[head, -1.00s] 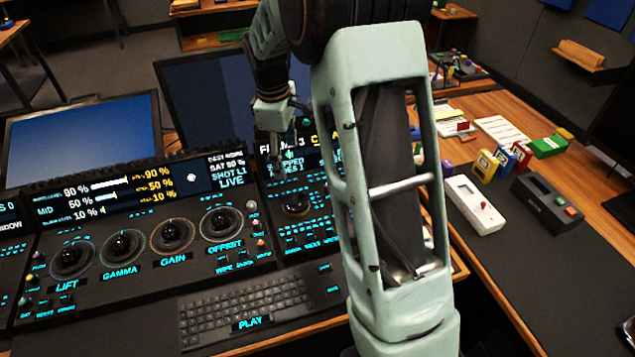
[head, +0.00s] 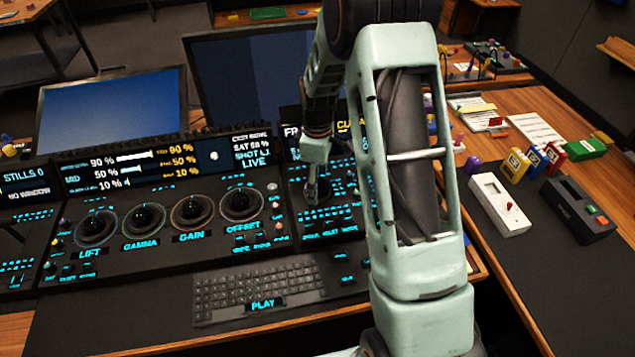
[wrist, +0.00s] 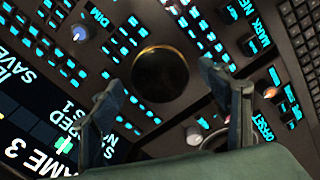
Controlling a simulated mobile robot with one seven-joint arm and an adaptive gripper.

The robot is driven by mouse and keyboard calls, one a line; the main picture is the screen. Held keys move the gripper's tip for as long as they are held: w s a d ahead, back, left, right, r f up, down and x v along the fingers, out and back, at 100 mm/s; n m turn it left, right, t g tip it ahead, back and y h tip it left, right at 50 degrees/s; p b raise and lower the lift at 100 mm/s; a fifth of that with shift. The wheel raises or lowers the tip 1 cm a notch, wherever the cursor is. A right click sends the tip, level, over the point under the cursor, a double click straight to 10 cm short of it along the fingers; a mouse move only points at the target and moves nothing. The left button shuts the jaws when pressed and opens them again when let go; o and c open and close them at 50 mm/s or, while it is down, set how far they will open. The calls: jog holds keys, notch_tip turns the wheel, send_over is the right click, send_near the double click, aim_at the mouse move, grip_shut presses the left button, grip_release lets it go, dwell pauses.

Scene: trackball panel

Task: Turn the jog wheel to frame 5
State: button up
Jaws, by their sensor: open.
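The jog wheel (wrist: 160,72) is a dark round knob with a gold-edged rim, set in the black panel. In the wrist view it lies ahead of my gripper (wrist: 165,98), between and a little beyond the two fingertips. The fingers are apart and nothing is between them. In the head view my gripper (head: 313,192) is low over the right panel section and mostly hides the wheel. Contact with the wheel cannot be told. The frame display (wrist: 30,140) shows "ME 3" at the lower left of the wrist view. In the head view my arm covers most of it.
Lit buttons crowd around the wheel, including the MARK group (wrist: 232,12). The grading trackballs (head: 241,205) are to the left in the head view, and a keyboard (head: 258,290) lies in front.

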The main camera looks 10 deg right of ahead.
jog(key=shift+f, duration=0.25)
jog(key=c, duration=1.2)
jog(key=shift+o, duration=0.2)
jog(key=shift+m, duration=0.4)
jog(key=m+b, duration=0.1)
jog(key=m, duration=0.4)
jog(key=shift+b, duration=0.3)
jog(key=m, duration=0.6)
jog(key=shift+a+b, duration=0.1)
jog(key=shift+b, duration=0.2)
